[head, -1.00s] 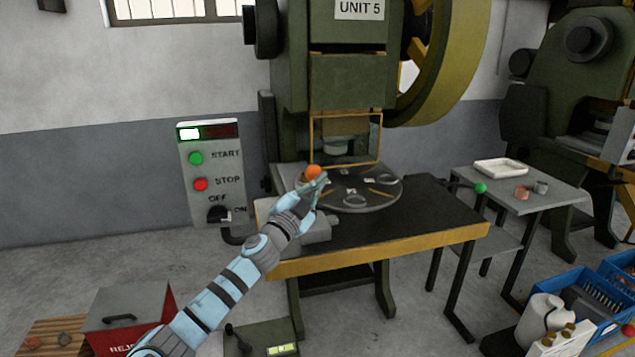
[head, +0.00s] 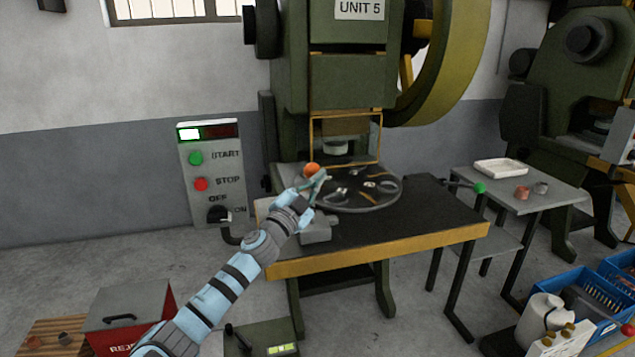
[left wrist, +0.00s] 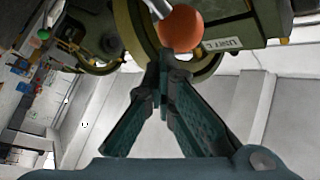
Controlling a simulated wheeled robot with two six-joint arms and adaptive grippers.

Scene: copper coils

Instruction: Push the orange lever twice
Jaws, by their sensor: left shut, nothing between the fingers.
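I cannot tell whether the fingertips touch the knob. The lever's lower part is hidden behind the gripper. My right gripper is not in view.
A green-knobbed lever (head: 479,188) sticks out at the table's right. A control panel (head: 211,178) with START and STOP buttons hangs at left. A side table (head: 555,195) with a white tray stands at right.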

